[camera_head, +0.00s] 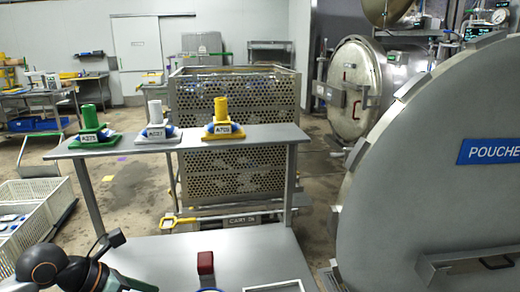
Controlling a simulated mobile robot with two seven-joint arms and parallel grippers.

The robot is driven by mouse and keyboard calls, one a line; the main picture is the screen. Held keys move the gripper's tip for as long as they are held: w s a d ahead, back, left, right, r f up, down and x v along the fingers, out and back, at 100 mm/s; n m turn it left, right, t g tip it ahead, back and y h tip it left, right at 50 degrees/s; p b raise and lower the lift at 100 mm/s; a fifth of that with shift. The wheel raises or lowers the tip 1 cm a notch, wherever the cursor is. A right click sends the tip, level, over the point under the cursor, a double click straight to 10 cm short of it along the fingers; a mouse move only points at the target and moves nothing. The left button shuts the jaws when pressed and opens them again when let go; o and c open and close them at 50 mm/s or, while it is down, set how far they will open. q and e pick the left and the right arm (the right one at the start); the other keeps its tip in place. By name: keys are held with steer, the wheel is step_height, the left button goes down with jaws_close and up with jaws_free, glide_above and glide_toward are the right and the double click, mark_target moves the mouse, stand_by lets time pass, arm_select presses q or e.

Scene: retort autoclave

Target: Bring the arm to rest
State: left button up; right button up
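A dark, jointed arm with a bronze-coloured ring comes in at the bottom left corner and appears to be my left arm. Its black end, which seems to be my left gripper (108,245), is at the left edge of the grey bench top. The fingers are small and dark, so I cannot tell whether they are open or shut, and I see nothing clearly held. My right arm and gripper are not in view.
A grey bench (230,240) carries a red block (205,263). Its raised shelf (190,142) holds green (91,125), white (156,122) and yellow (222,118) stamp-like tools. A perforated cart (240,175) stands behind. A large round door (440,190) blocks the right. White crates (30,215) stand left.

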arm_select(q)
steer(key=d+r+n+t+h, duration=0.8)
steer(key=d+r+n+h, duration=0.15)
steer(key=r, duration=0.35)
steer(key=w+a+f+n+t+y, duration=0.25)
steer(key=a+n+t+y, duration=0.65)
steer(key=n+y, duration=0.75)
steer(key=s+a+f+n+g+y, duration=0.1)
steer(key=s+a+f+n+g, duration=0.2)
steer(key=f+n, duration=0.35)
steer(key=s+a+f+n+g+y, duration=0.2)
steer(key=f+n+g, duration=0.3)
steer(key=f, duration=0.2)
steer(key=s+d+f+n+g+h, duration=0.25)
steer(key=s+f+g, duration=0.25)
steer(key=s+f, duration=0.3)
steer(key=s+d+f+n+g+h, duration=0.1)
steer(key=s+d+f+g, duration=0.4)
steer(key=s, duration=0.5)
steer(key=w+d+f+t+h+p, duration=0.1)
steer(key=w+d+f+t+p, duration=0.1)
steer(key=f, duration=0.6)
steer(key=shift+w+d+f+t+h+p, duration=0.35)
steer(key=shift+w+t+p, duration=0.25)
steer(key=shift+w+t, duration=0.8)
steer(key=shift+s, duration=0.1)
